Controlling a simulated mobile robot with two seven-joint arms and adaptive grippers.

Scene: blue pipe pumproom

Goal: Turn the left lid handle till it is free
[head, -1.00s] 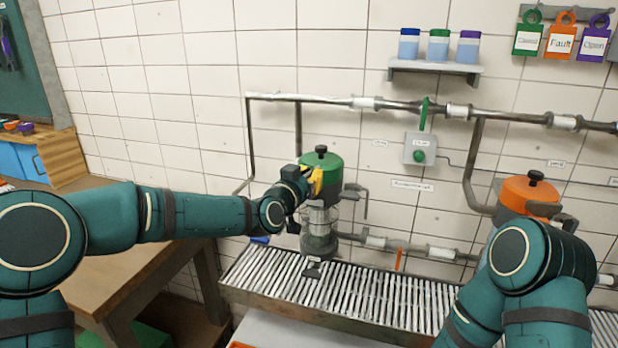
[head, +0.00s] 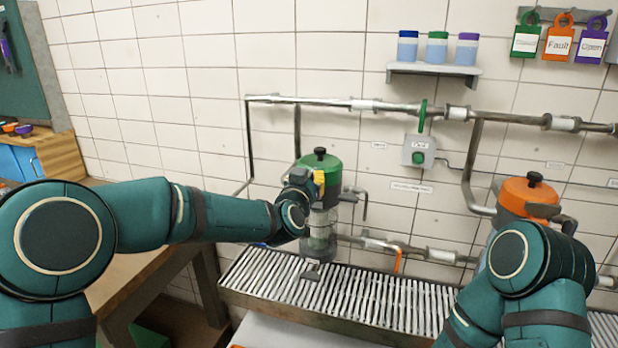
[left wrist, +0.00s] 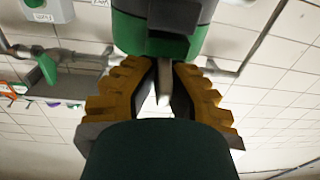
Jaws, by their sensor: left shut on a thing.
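The left pump has a green lid (head: 325,172) with a black knob on top, above a clear glass body (head: 319,235). My left gripper (head: 319,183) is at the front left side of the lid, its yellow fingers partly hidden by my wrist. In the left wrist view, the green lid (left wrist: 205,38) fills the top. The yellow fingers (left wrist: 164,82) close in just below it, with a narrow pale piece between their tips. They are shut on the left lid handle, which is mostly hidden. My right arm shows at the right, but its gripper is not in view.
An orange-lidded pump (head: 529,197) stands at the right, partly behind my right arm. Pipes (head: 385,106) and a grey switch box (head: 418,151) are on the tiled wall behind. A slatted grating (head: 365,300) lies below. A wooden table is at the left.

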